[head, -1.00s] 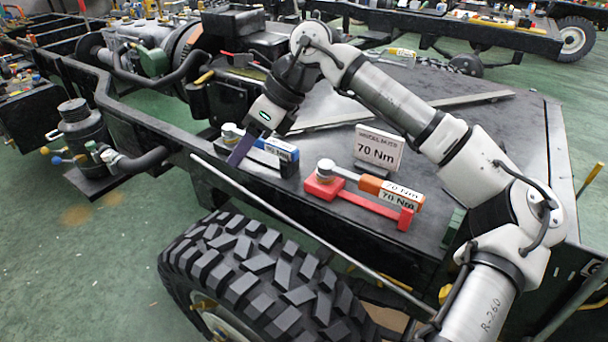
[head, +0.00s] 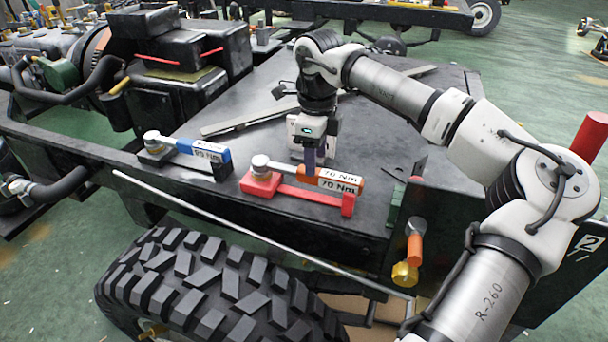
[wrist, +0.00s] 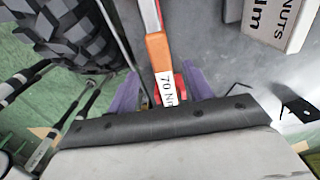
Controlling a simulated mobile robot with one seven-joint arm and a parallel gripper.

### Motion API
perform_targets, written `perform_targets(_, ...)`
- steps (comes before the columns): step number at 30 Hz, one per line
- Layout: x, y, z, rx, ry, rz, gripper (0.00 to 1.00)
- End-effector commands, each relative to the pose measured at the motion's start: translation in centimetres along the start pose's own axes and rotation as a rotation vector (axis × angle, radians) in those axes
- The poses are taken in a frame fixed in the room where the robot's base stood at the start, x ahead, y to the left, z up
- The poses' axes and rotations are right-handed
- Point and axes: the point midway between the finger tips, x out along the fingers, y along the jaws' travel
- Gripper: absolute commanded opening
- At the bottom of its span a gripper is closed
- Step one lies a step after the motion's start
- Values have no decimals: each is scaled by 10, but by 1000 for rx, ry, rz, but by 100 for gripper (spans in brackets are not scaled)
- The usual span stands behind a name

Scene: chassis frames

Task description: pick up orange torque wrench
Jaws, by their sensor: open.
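The orange torque wrench (head: 331,178) has a round silver head, an orange handle and a white "70 Nm" label. It lies along a red holder (head: 290,196) on the dark chassis deck. In the wrist view its orange handle (wrist: 159,52) runs up the middle. My gripper (head: 309,165) points down over the handle in the head view. In the wrist view my gripper (wrist: 162,82) shows two purple fingers apart, one on each side of the handle; whether they touch it I cannot tell. Nothing is held.
A blue torque wrench (head: 200,149) lies on a black holder to the left. A large tyre (head: 215,290) is in front.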

Motion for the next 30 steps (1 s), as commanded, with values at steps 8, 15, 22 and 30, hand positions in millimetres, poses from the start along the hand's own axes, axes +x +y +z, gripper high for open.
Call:
perform_targets(8,27,-1,5,-2,-1,3,51)
perform_targets(15,53,-1,6,-2,-1,1,51)
perform_targets(22,53,-2,6,-1,-1,0,43)
perform_targets(30,53,-2,6,-1,-1,0,8)
